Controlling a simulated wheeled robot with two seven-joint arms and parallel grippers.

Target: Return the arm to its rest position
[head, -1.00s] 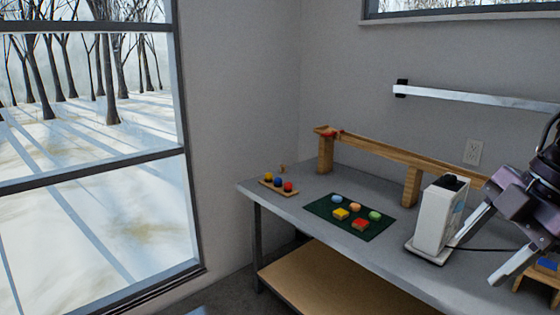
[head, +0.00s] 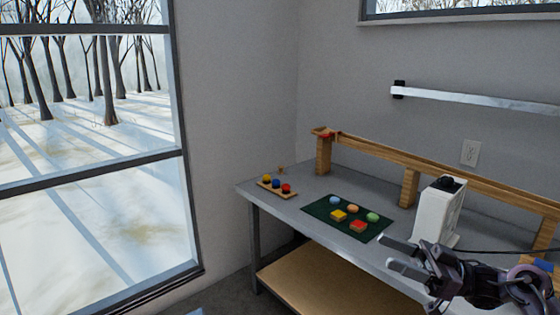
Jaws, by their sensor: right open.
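My right gripper (head: 398,255) is in the lower right of the head view, in front of the white box-shaped device (head: 437,214) on the table. Its two fingers point left and stand apart, with nothing between them. The arm behind it comes in from the right edge. My left gripper does not show.
The grey table (head: 300,205) holds a green mat (head: 325,216) with several coloured pieces, a small wooden strip (head: 263,184) with coloured knobs, and a wooden ramp (head: 375,155) along the wall. A window is at left. The floor left of the table looks clear.

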